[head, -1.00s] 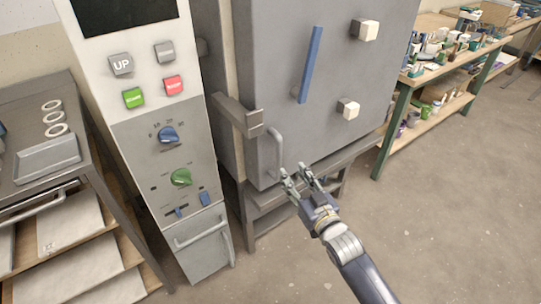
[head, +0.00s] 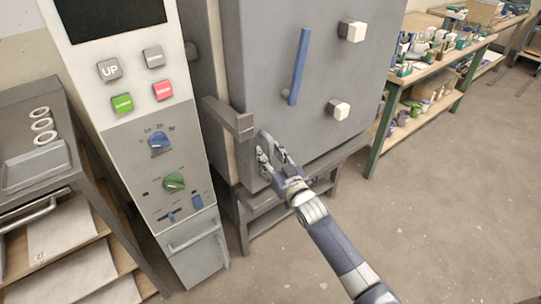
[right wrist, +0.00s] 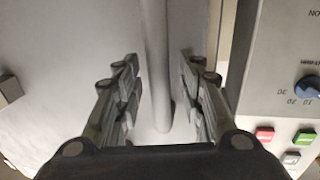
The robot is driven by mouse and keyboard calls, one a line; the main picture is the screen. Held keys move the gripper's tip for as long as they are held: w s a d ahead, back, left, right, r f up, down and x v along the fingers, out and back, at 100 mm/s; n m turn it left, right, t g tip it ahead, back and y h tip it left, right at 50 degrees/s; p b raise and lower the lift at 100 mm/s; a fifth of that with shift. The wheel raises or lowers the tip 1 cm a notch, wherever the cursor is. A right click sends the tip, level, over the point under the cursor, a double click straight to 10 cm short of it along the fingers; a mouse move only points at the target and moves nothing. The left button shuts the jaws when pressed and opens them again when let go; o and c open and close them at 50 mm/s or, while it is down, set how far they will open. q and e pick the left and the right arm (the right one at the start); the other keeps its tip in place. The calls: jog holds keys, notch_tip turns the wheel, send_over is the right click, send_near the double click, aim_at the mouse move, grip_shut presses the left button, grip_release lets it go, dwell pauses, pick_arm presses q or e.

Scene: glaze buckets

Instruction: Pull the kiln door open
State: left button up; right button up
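The kiln door (head: 262,60) is a large grey panel that looks closed against the kiln body. Its grey vertical bar handle sits low at the door's left edge, and in the head view it is mostly hidden by my right gripper (head: 272,153). In the right wrist view the handle (right wrist: 154,40) runs between the two open fingers of my right gripper (right wrist: 160,75). There is a visible gap on each side, so the fingers are around the bar but not shut on it. My left gripper is not in view.
A grey latch arm (head: 230,118) sticks out just above the handle. A control panel (head: 150,180) stands left of the kiln. A blue bar (head: 300,65) and two pale knobs are on the door. A loaded workbench (head: 440,60) is at right; floor (head: 430,220) in front is clear.

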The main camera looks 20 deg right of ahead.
grip_shut()
jog(key=shift+s, duration=0.1)
